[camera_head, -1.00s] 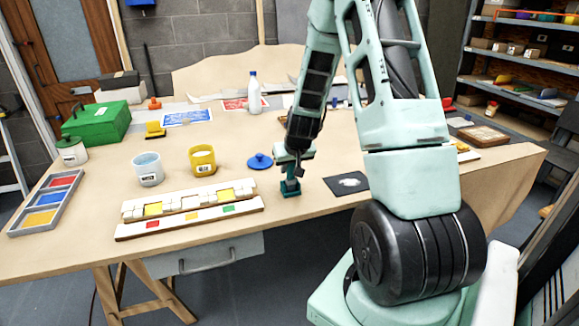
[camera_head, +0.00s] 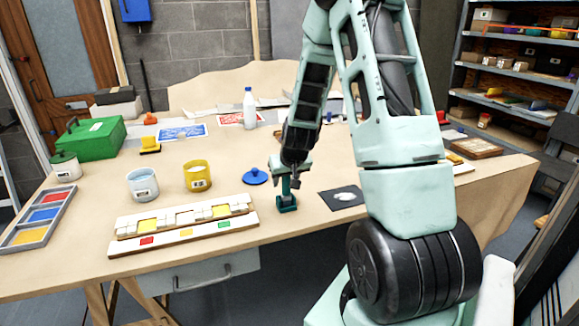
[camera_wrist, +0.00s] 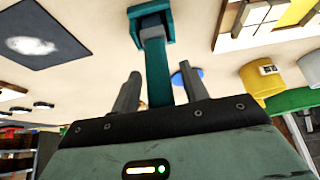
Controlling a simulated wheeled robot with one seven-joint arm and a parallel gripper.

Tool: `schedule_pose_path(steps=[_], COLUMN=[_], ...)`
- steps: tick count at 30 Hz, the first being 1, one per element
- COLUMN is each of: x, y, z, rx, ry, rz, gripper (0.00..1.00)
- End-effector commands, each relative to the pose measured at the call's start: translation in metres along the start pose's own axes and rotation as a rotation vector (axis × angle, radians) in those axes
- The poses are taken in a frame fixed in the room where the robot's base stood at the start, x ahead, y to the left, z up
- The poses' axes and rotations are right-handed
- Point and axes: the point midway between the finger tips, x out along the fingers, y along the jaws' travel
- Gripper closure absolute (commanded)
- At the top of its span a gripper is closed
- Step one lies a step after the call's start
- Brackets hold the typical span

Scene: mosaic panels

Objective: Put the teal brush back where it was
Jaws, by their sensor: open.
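The teal brush (camera_head: 287,203) stands upright on the table, head down, left of a dark square sheet with a white patch (camera_head: 344,198). My gripper (camera_head: 291,178) is above it at the top of its handle, pointing down. In the wrist view, the brush handle (camera_wrist: 158,75) runs between the two separated fingers of my gripper (camera_wrist: 160,80). The fingers are open. Whether either finger touches the handle cannot be told. The dark sheet with its white patch (camera_wrist: 38,45) also shows there.
A blue lid (camera_head: 255,177) lies just behind and left of the brush. A yellow cup (camera_head: 197,176), a white cup (camera_head: 142,186) and a mosaic strip (camera_head: 185,222) are further left. A three-colour tray (camera_head: 38,217) is at the far left. The table's front edge is close to the brush.

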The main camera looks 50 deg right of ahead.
Motion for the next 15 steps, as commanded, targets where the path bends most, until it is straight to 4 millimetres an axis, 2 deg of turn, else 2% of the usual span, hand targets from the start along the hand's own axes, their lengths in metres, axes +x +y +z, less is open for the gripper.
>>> schedule_pose_path(steps=[9, 15], x=[-0.06, -0.09], y=[0.0, 0.0], z=[-0.001, -0.001], rx=[-0.003, -0.001], ry=[0.005, 0.003], rz=[0.001, 0.0], gripper=[0.55, 0.55])
